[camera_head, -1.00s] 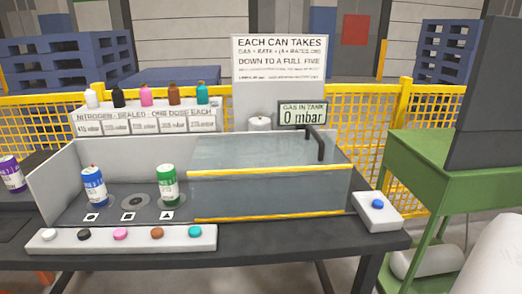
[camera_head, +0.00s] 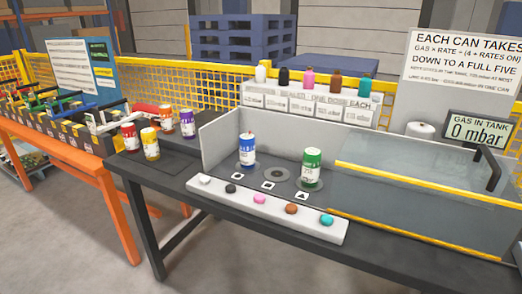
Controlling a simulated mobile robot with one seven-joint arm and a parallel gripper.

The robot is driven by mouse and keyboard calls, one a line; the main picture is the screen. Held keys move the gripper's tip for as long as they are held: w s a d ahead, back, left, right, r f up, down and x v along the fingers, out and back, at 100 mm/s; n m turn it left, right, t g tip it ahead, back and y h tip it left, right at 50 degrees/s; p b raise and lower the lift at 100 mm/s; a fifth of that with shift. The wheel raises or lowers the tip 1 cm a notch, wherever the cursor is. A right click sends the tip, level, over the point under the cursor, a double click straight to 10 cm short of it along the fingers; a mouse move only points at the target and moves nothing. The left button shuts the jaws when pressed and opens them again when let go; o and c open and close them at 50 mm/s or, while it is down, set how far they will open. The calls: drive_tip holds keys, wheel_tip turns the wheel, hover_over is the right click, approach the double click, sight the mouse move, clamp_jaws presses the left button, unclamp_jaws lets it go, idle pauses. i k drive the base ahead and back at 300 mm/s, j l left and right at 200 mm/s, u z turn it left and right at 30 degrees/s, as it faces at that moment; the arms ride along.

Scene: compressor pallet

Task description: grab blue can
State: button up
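The blue can (camera_head: 247,151) with a white label stands upright on the left round pad inside the grey open-fronted bay. A green can (camera_head: 312,168) stands upright on the right pad. The middle pad (camera_head: 276,174) between them is empty. My gripper is not in view.
A strip of coloured buttons (camera_head: 270,209) runs along the dark table's front edge (camera_head: 180,190). Red, yellow, orange and purple cans stand left of the bay. Clear panels with yellow edges (camera_head: 420,185) close off its right side. An orange bench (camera_head: 75,160) stands at left.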

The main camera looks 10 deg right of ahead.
sight(247, 140)
drive_tip(key=i+j+z, duration=0.15)
drive_tip(key=j, duration=0.2)
drive_tip(key=i+j+z, duration=0.35)
drive_tip(key=j, duration=0.35)
drive_tip(key=i+j+z, duration=0.2)
drive_tip(key=j, duration=0.15)
drive_tip(key=j+z, duration=0.15)
drive_tip(key=j, duration=0.25)
drive_tip(key=i+j+z, duration=0.2)
drive_tip(key=j, duration=0.25)
drive_tip(key=j+z, duration=0.1)
drive_tip(key=j, duration=0.15)
drive_tip(key=i, duration=0.4)
